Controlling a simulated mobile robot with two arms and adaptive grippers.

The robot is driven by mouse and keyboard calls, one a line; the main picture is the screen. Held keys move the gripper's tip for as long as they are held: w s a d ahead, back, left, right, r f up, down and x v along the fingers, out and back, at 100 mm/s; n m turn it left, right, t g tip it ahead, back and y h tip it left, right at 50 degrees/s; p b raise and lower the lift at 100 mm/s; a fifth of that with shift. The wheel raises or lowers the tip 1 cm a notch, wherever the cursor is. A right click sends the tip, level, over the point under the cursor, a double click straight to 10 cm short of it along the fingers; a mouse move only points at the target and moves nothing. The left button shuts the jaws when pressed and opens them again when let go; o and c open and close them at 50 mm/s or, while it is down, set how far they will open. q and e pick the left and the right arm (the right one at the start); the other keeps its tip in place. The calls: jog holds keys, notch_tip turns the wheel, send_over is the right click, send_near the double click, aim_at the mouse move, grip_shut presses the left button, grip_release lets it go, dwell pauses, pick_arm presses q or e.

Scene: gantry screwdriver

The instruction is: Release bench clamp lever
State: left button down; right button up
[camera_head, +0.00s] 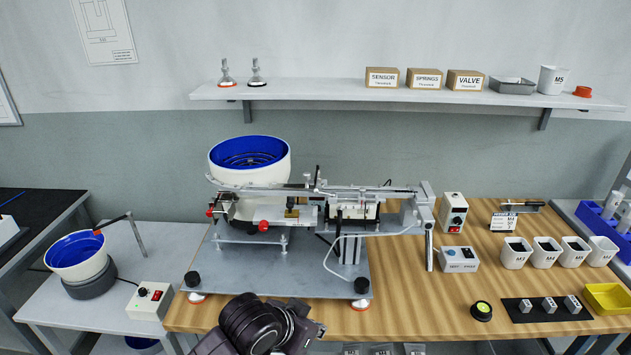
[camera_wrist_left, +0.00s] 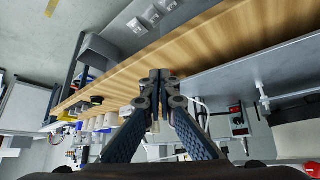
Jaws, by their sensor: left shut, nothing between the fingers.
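The gantry screwdriver fixture (camera_head: 300,200) stands on a grey base plate (camera_head: 245,268) on the wooden bench. Red-tipped handles show at its left side, one red knob (camera_head: 263,226) at the front and another (camera_head: 210,212) farther left. I cannot tell which part is the bench clamp lever. My left gripper (camera_head: 305,330) is at the bench's front edge, below the base plate in the picture and apart from the red knobs. In the left wrist view its fingers (camera_wrist_left: 158,88) are together and empty. My right gripper is not in view.
A blue-lined bowl (camera_head: 249,160) stands behind the fixture. A smaller bowl feeder (camera_head: 77,256) stands on the left table.

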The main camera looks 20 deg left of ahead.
pick_arm(q)
jog(key=w+a+r+t, duration=0.2)
jog(key=w+a+r, duration=0.1)
jog(key=w+r, duration=0.95)
jog(key=n+t, duration=0.2)
send_near(316, 189)
jog(key=w+r, duration=0.3)
jog(key=r, duration=0.2)
jog(key=shift+d+f, duration=0.2)
jog(key=shift+d, duration=0.15)
jog(key=p+x, duration=0.2)
jog(key=x, duration=0.8)
jog(key=shift+a+p, duration=0.1)
jog(key=shift+p, duration=0.2)
jog(key=shift+s+a+f+p, duration=0.25)
jog(key=shift+s+f+p, duration=0.25)
jog(key=shift+s+f, duration=0.55)
jog(key=shift+s+a+f, duration=0.1)
jog(key=shift+s+f, duration=0.1)
jog(key=shift+s, duration=0.35)
